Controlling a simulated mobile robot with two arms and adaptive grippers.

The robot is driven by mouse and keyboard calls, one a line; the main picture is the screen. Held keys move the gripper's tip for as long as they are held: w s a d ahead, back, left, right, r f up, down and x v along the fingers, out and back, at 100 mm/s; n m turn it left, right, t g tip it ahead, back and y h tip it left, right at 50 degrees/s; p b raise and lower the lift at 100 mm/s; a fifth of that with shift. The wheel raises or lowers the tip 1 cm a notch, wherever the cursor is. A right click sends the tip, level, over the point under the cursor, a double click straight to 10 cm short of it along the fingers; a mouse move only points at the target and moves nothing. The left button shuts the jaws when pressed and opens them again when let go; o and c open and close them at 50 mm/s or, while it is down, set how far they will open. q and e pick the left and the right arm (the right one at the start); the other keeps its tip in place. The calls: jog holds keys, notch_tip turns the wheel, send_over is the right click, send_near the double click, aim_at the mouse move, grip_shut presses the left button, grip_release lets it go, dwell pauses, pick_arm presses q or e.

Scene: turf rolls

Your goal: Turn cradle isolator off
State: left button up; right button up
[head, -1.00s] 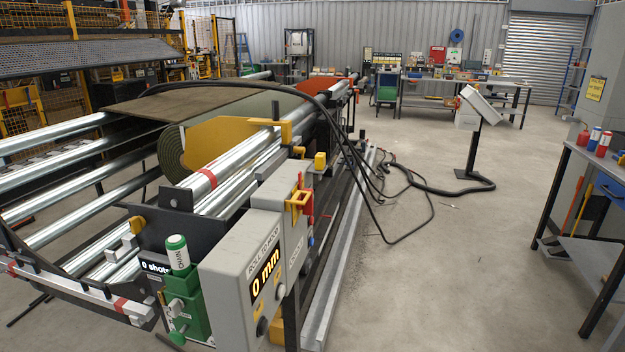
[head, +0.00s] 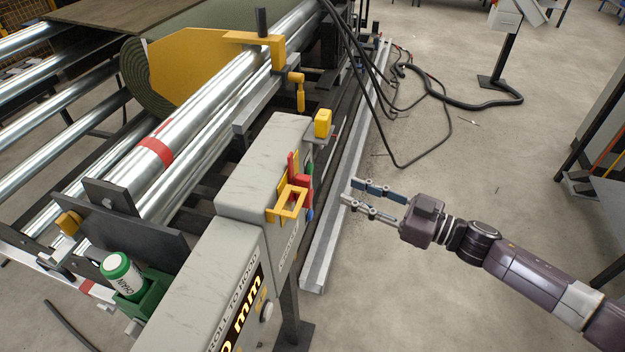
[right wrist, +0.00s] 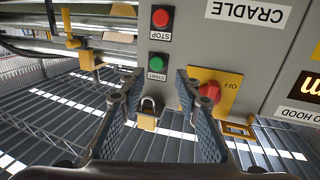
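The cradle isolator is a red rotary knob (right wrist: 209,91) on a yellow plate (right wrist: 230,88) marked OFF, upside down in the right wrist view. It is on the grey box (head: 262,165) labelled CRADLE; in the head view a red part (head: 302,182) shows at the box's right side. I cannot tell which way the knob points. My right gripper (head: 350,191) is open and empty, to the right of the box and apart from it. In the right wrist view the fingers (right wrist: 157,85) stand in front of the panel, the knob just beyond the right finger.
A red STOP button (right wrist: 161,18), a green START button (right wrist: 157,66) and a padlock (right wrist: 148,112) are close by. A yellow bracket (head: 287,204) juts from the box. Black cables (head: 385,110) loop behind; the floor (head: 450,310) at right is clear.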

aim_at(310, 190)
jog(key=s+a+r+n+g+y, duration=0.2)
jog(key=s+a+r+g, duration=0.15)
jog(key=s+r, duration=0.4)
jog(key=shift+g, duration=0.35)
jog(key=p+x, duration=0.1)
jog(key=x, duration=0.2)
jog(key=p+x, duration=0.1)
jog(key=x, duration=0.2)
jog(key=shift+w+a+f+p, duration=0.15)
jog(key=shift+f+p, duration=0.05)
jog(key=shift+p, duration=0.1)
pick_arm(q)
notch_tip(310, 190, up, 3)
jog(key=shift+r, duration=0.1)
pick_arm(e)
jog(key=shift+w+a+f, duration=0.15)
jog(key=shift+a, duration=0.15)
jog(key=shift+c, duration=0.4)
pick_arm(q)
jog(key=shift+s, duration=0.15)
pick_arm(e)
grip_shut()
